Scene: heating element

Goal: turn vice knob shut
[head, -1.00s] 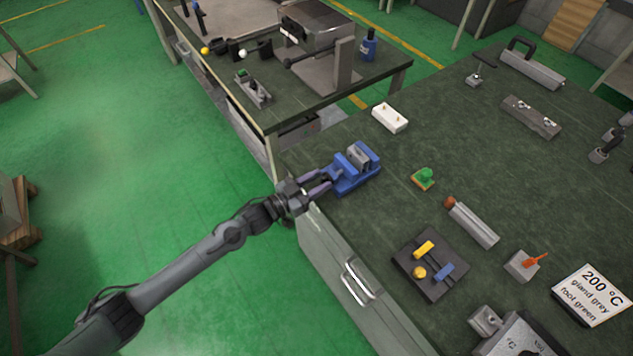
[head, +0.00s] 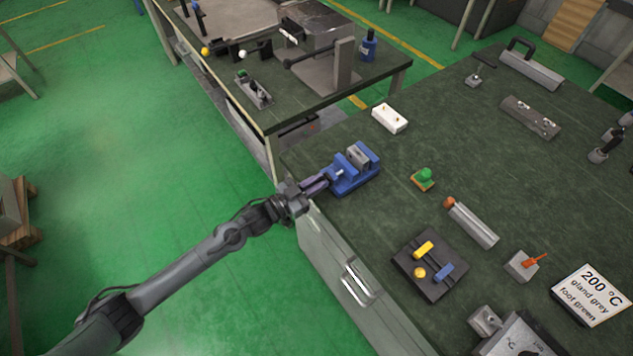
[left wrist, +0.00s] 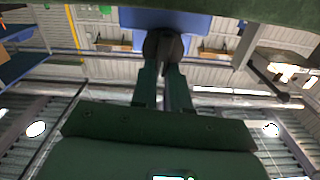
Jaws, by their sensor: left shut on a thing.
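The blue vice (head: 352,170) stands at the near left edge of the dark green bench, with a grey block (head: 357,155) between its jaws. Its knob faces my left arm; in the left wrist view the round dark knob (left wrist: 163,46) shows below the blue vice body (left wrist: 165,18). My left gripper (head: 316,184) reaches in from the left at the bench edge. Its fingers are closed in on the knob, and they also show in the left wrist view (left wrist: 163,80). The head view barely shows the knob itself behind the fingers. My right gripper is not in view.
A white block (head: 390,118) and a small green piece (head: 423,178) sit near the vice. A grey cylinder holder (head: 473,224), a dark plate with yellow and blue parts (head: 430,265) and a sign (head: 592,295) lie further right. A second bench (head: 300,75) stands behind.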

